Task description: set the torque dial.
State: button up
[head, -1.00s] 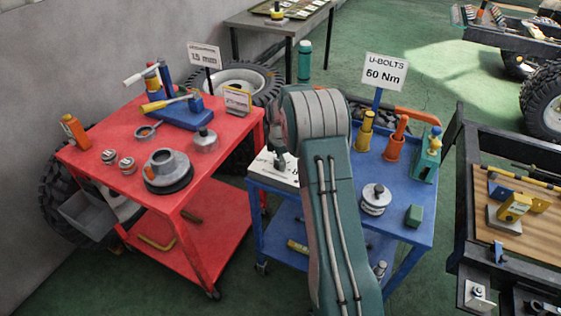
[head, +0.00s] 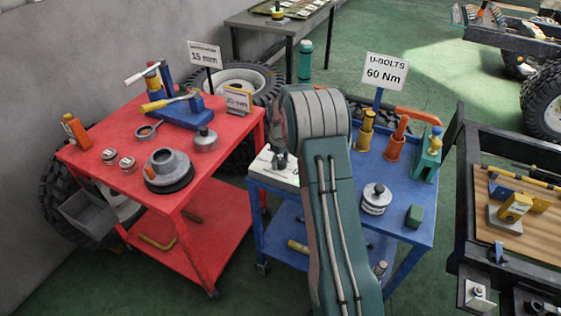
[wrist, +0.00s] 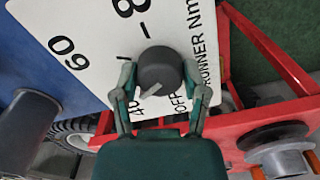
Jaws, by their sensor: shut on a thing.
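The torque dial is a dark round knob (wrist: 158,70) with a pale pointer, on a white panel (wrist: 95,30) marked OFF, 40, 60 and a partly cut-off 8. The pointer aims down and left in the wrist view, toward the partly hidden 40. My gripper (wrist: 160,80) is shut on the knob, one green finger on each side. In the head view the white dial box (head: 287,178) sits at the left end of the blue cart (head: 400,225), partly behind my arm. A sign (head: 385,72) on that cart reads U-BOLTS 60 Nm.
The red cart (head: 100,172) stands close on the left, with a blue press (head: 185,115), a grey hub (head: 168,168) and small parts.

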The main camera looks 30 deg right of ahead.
aim_at(280, 160)
jog(key=m, duration=0.5)
jog(key=shift+w+m, duration=0.1)
jog(key=shift+m, duration=0.2)
jog(key=m, duration=0.5)
jog(key=shift+m, duration=0.3)
jog(key=o, duration=1.1)
jog(key=shift+w, duration=0.1)
jog(key=shift+o, duration=0.2)
jog(key=shift+r, duration=0.1)
notch_tip(280, 160, up, 12)
